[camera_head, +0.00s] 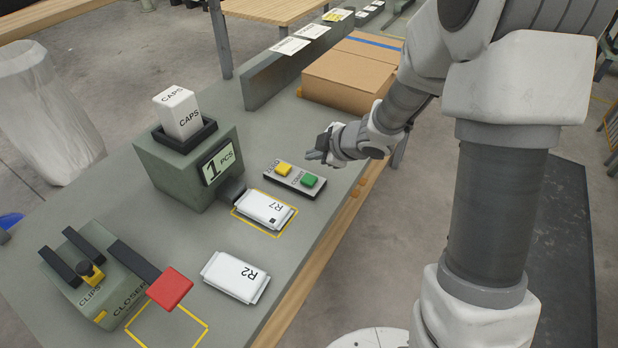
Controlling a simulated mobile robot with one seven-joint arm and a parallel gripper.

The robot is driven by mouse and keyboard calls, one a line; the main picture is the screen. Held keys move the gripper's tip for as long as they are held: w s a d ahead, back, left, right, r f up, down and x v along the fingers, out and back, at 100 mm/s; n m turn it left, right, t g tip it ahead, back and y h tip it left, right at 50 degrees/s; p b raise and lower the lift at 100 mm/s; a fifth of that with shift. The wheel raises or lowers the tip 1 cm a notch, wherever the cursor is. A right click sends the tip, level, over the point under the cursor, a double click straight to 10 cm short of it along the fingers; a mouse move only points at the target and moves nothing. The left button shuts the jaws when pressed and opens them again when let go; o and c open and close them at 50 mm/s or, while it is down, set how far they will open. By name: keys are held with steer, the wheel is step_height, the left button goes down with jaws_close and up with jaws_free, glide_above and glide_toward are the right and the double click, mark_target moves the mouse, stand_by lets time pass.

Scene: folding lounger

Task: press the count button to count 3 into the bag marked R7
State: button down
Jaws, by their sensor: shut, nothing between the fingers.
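The button box (292,184) lies on the grey bench with a yellow button (283,169) and a green button (308,181). Small lettering sits beside each; the one by the green button looks like "COUNT". The counter machine (176,172) has a display (217,163) reading "1 PCS" and a white CAPS box (178,111) on top. The bag marked R7 (263,210) lies flat in a yellow outline below the machine's dark chute (232,191). My gripper (314,156) is shut and empty, just beyond and right of the buttons, apparently above the bench and apart from them.
A bag marked R2 (235,277) lies nearer on the bench. The closer (91,274), with a red-ended lever (170,288), stands at the left front beside an empty yellow outline (166,330). Cardboard boxes (345,82) and a low divider (300,72) stand at the back.

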steer(key=shift+r, duration=0.1)
stand_by(0.8)
steer(key=r+m+p, duration=0.1)
steer(key=m+p, duration=0.1)
steer(key=m, duration=0.4)
steer(key=r+m+p, duration=0.1)
steer(key=m, duration=0.5)
steer(key=r+m+p, duration=0.1)
steer(key=m+p, duration=0.1)
steer(key=m, duration=0.5)
steer(key=shift+s+a+r+t+h+p, duration=0.2)
steer(key=shift+a+r+t+h+p, duration=0.1)
steer(key=shift+h, duration=0.1)
steer(key=shift+f, duration=0.1)
steer(key=b, duration=0.8)
glide_above(311, 182)
step_height(311, 182, down, 7)
steer(key=shift+f, duration=0.1)
steer(key=shift+w+f+b, duration=0.1)
steer(key=shift+f+b, duration=0.3)
steer(key=shift+f, duration=0.3)
steer(key=shift+f, duration=0.4)
